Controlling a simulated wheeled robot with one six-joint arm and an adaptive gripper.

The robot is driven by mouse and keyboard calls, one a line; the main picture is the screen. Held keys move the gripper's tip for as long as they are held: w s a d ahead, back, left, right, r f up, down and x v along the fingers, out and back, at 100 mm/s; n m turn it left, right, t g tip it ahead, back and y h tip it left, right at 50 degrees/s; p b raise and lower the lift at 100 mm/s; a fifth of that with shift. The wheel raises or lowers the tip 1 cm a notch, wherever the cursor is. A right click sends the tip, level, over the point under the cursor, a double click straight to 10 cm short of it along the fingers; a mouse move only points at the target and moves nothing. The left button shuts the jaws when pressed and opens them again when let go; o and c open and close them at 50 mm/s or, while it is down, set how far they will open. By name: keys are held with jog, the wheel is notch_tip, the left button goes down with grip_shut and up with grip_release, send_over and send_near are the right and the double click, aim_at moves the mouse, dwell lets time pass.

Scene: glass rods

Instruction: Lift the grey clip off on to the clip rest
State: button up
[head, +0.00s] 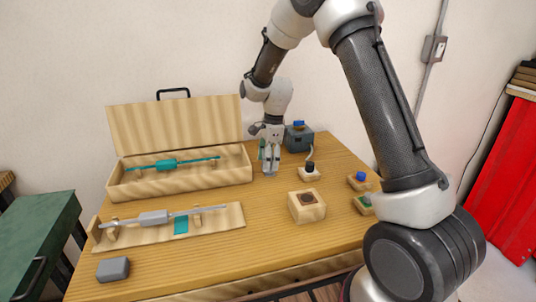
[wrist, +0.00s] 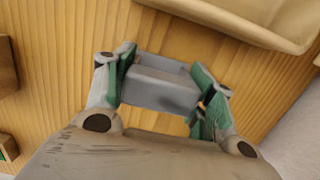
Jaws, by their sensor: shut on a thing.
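My gripper (head: 270,160) is over the back middle of the table, right of the open wooden box. In the wrist view, its green-padded fingers (wrist: 162,90) are shut on a grey block-like piece with a channel in its top, which looks like the grey clip (wrist: 160,85). In the head view the fingers largely hide this piece. I cannot tell for sure whether it touches the table. A grey rod with a thicker grey sleeve (head: 153,217) lies across a wooden stand (head: 215,221) at the front left. I cannot tell which thing is the clip rest.
The open wooden box (head: 180,182) holds a teal rod (head: 167,165). A grey block (head: 113,269) lies front left. A wooden block with a dark recess (head: 307,205), a dark-knobbed block (head: 309,173) and blue and green buttons stand right. A dark blue-grey box (head: 298,139) stands behind.

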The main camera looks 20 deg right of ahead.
jog(key=shift+f, duration=0.2)
jog(key=o, duration=1.1)
